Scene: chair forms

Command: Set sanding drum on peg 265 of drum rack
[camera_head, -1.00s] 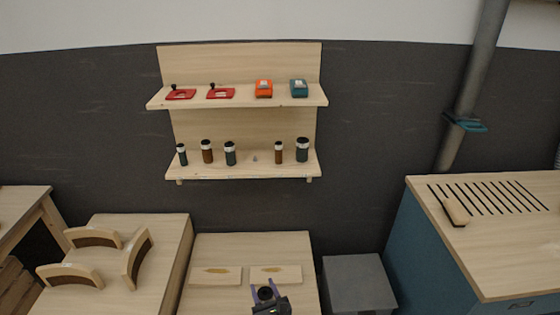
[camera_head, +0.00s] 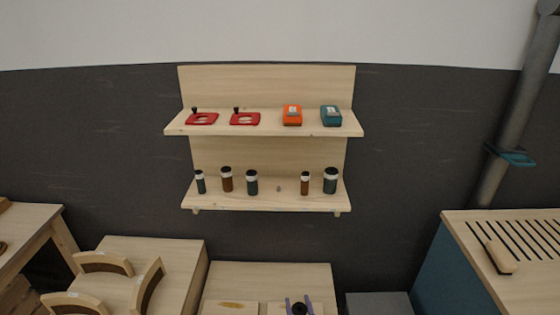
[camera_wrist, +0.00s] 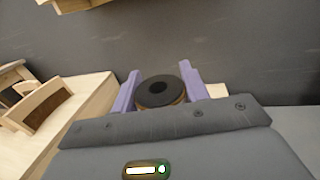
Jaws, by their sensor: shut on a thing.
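My gripper (camera_head: 299,304) shows at the bottom edge of the head view, its purple fingers on either side of a dark round drum top. In the wrist view the purple fingers (camera_wrist: 160,90) are shut on the sanding drum (camera_wrist: 161,93), which has a black top with a centre hole and a brownish side. The drum rack (camera_head: 268,196) is the lower shelf of the wooden wall unit. Several drums stand on it, with a gap between the middle dark drum (camera_head: 252,182) and the brown drum (camera_head: 305,183). A small peg (camera_head: 278,188) shows in that gap. Peg numbers are too small to read.
The upper shelf (camera_head: 270,130) holds red plates (camera_head: 202,118), an orange box (camera_head: 292,115) and a teal box (camera_head: 331,116). Curved chair parts (camera_head: 103,262) lie on a table at left. A slotted bench (camera_head: 460,222) stands at right. The wall before the rack is clear.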

